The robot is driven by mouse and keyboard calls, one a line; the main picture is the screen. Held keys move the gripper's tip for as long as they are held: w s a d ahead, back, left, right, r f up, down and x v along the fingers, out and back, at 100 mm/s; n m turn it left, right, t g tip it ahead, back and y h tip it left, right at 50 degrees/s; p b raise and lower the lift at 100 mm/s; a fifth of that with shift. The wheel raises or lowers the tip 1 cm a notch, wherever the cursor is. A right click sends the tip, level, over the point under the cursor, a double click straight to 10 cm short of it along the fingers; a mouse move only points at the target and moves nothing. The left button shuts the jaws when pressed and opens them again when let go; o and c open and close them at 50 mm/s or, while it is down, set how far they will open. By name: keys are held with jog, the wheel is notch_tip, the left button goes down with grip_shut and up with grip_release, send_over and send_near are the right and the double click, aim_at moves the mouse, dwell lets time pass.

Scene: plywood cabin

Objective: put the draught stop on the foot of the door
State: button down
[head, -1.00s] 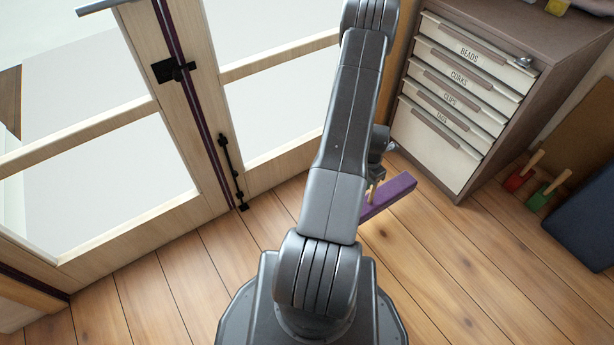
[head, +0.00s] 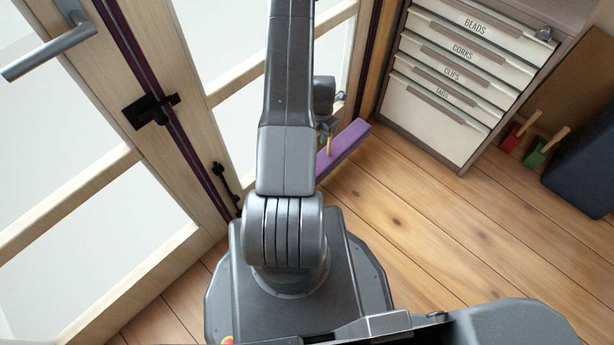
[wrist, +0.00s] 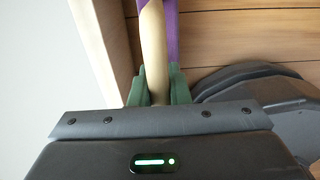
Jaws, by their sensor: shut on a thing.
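The draught stop is a purple bar (head: 345,147) with a pale wooden peg, partly hidden behind my arm in the head view. In the wrist view a strip of its purple (wrist: 172,28) shows beside the peg (wrist: 152,45). My gripper (wrist: 159,88) is shut on the peg, with a green finger on each side. In the head view it is mostly hidden by my arm. The glazed wooden door (head: 150,262) stands at the left, its foot partly hidden. In the wrist view, a pale wooden rail (wrist: 105,35) runs just left of the peg.
Bare plank floor (head: 420,220) lies between my base and the cabinet.

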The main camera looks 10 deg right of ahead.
jog(key=shift+w+a+f+b, duration=0.1)
jog(key=shift+f+b, duration=0.6)
jog(key=shift+f, duration=1.8)
jog(key=shift+w+a+f+b, duration=0.1)
jog(key=shift+f+b, duration=0.6)
jog(key=shift+f, duration=1.85)
jog(key=c, duration=1.4)
grip_release()
jog(key=shift+o, duration=0.2)
notch_tip(320, 180, up, 12)
jog(key=p, duration=0.3)
